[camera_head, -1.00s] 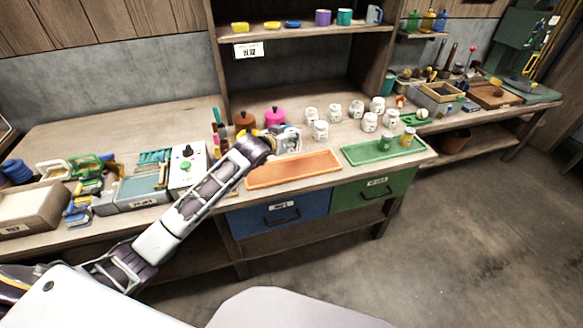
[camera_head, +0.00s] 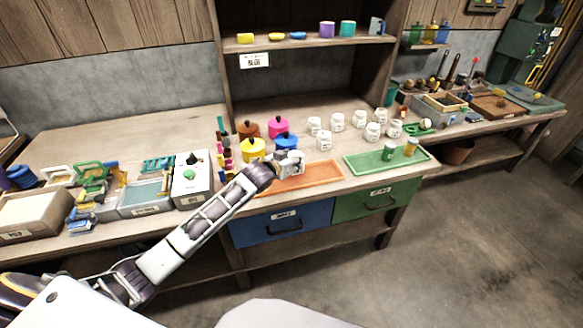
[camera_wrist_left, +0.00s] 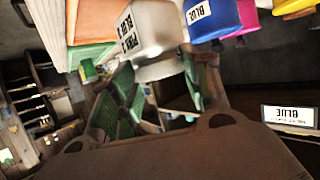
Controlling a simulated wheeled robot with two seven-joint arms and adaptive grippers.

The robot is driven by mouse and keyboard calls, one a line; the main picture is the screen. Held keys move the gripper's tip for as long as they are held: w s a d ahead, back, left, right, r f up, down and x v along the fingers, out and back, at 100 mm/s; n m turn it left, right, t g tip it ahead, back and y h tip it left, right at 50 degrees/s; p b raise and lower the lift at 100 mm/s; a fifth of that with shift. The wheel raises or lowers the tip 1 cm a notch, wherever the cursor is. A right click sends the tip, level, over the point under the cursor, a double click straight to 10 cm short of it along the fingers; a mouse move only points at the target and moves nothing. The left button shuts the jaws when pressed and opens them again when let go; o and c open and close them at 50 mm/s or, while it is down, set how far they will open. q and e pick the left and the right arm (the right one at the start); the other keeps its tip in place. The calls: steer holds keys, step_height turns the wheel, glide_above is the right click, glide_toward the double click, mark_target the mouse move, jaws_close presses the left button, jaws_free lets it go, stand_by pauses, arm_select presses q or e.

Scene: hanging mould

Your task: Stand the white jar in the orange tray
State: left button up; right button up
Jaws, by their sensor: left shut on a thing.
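The white jar (camera_wrist_left: 155,40) with a printed label is between the fingers of my left gripper (camera_wrist_left: 165,90) in the left wrist view, and the gripper is shut on it. In the head view my left gripper (camera_head: 289,162) is over the back part of the orange tray (camera_head: 318,178). The gripper and forearm cover much of the tray's left half and hide most of the held jar. I cannot tell whether the jar touches the tray. My right gripper is not in view.
Yellow (camera_head: 253,150), blue (camera_head: 286,139), pink (camera_head: 278,126) and brown (camera_head: 248,129) lidded pots stand behind the gripper. Several white jars (camera_head: 337,121) stand at the back right. A green tray (camera_head: 375,160) with two small jars lies to the right. A shelf (camera_head: 310,41) is above.

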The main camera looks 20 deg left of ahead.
arm_select(q)
steer(key=shift+f, duration=1.9)
steer(key=o, duration=1.1)
steer(key=shift+o, duration=0.2)
steer(key=shift+s, duration=0.1)
steer(key=shift+s+a+r, duration=0.1)
steer(key=shift+s+r, duration=0.15)
steer(key=shift+s, duration=0.05)
steer(key=shift+v, duration=2.25)
steer(key=v, duration=0.6)
steer(key=shift+s, duration=0.35)
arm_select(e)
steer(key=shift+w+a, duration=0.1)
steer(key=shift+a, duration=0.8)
